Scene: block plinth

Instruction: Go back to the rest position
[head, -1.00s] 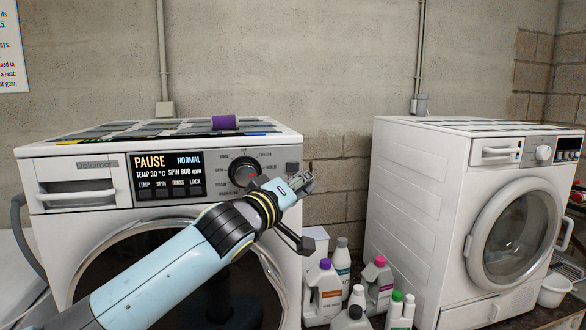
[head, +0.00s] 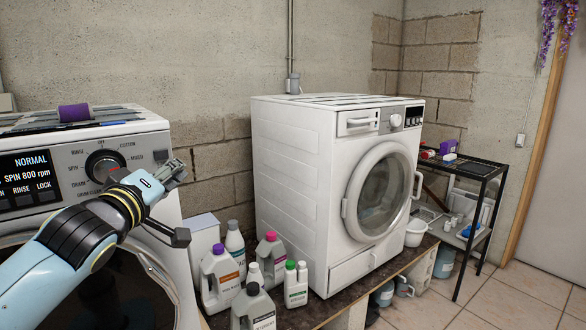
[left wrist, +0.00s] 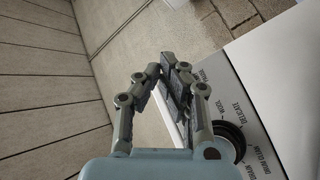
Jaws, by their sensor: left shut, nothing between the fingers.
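My left gripper (head: 176,170) is shut and empty in the head view, just in front of the near washing machine (head: 140,128), close to the right end of its control panel. In the left wrist view its fingers (left wrist: 168,75) meet at the tips with nothing between them. The machine's dial (head: 104,165) is just left of the gripper in the head view; it also shows in the left wrist view (left wrist: 232,137), partly hidden by a finger. The display (head: 28,177) reads NORMAL and SPIN 800 rpm, its left part cut off. My right gripper is not in view.
Several bottles (head: 222,276) stand on a dark surface between the near machine and a second white washing machine (head: 290,150). A purple object (head: 73,112) lies on the near machine. A black shelf (head: 475,166) stands at right. The tiled floor (head: 520,300) at lower right is clear.

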